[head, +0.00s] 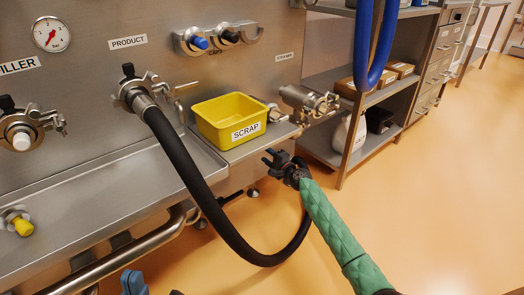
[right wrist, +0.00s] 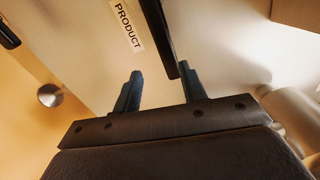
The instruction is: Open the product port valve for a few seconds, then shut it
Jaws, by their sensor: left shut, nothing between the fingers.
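The product port (head: 130,95) is under the PRODUCT label (head: 127,42) in the head view. It has a black clamp knob on top, a small steel lever (head: 184,88) to its right and a thick black hose (head: 185,165) fitted to it. My left gripper (head: 133,283), blue, is shut and empty at the bottom edge. My right gripper (head: 270,158) is in front of the bench, right of the hose. In the right wrist view its two fingers (right wrist: 161,72) stand apart. A dark bar (right wrist: 160,35) shows between them, close to the right finger; contact is unclear. A PRODUCT label (right wrist: 128,25) shows beyond.
A yellow SCRAP bin (head: 205,112) stands on the bench. A steel fitting (head: 308,103) sticks out at the bench's right end. A steel pipe (head: 125,255) runs below the bench. Shelving (head: 345,150) stands behind, and the orange floor (head: 450,170) on the right is clear.

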